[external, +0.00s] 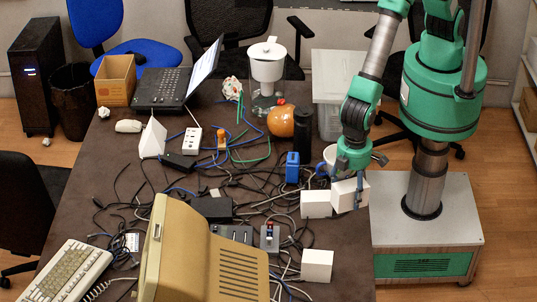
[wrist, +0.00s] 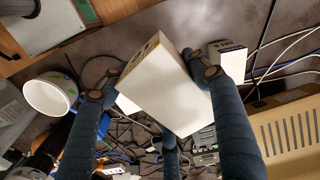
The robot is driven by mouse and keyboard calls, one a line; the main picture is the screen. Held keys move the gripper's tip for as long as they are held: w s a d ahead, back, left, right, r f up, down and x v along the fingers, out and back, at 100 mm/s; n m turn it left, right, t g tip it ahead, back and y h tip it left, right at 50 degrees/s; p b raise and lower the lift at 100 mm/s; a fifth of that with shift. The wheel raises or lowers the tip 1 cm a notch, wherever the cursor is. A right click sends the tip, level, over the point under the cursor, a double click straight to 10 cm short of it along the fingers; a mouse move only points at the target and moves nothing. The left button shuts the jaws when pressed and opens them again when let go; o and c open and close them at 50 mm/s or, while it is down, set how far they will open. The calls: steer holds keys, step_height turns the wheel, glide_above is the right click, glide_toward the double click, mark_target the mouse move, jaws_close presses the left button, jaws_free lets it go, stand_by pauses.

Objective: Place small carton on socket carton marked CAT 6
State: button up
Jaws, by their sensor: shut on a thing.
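My gripper (external: 350,186) is shut on a white small carton (external: 346,196) and holds it near the table's right edge. In the wrist view, the held carton (wrist: 165,88) is tilted between the dark fingers, with dark print on one end. A second white carton (external: 316,204) stands just left of it in the external view; part of it (wrist: 126,104) shows beneath the held one in the wrist view. A third white carton (external: 317,265) stands nearer the front; in the wrist view this carton (wrist: 228,58) has a dark printed label.
Cables tangle over the table (external: 95,165). A beige monitor (external: 205,255) stands at the front. A blue block (external: 292,168), a dark cylinder (external: 304,132) and a white cup (wrist: 50,94) stand near my gripper.

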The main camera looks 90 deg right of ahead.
steer(key=shift+w+f, duration=0.15)
steer(key=shift+f, duration=1.7)
glide_above(318, 254)
steer(key=shift+f, duration=0.75)
steer(key=shift+d, duration=0.1)
steer(key=shift+f, duration=1.75)
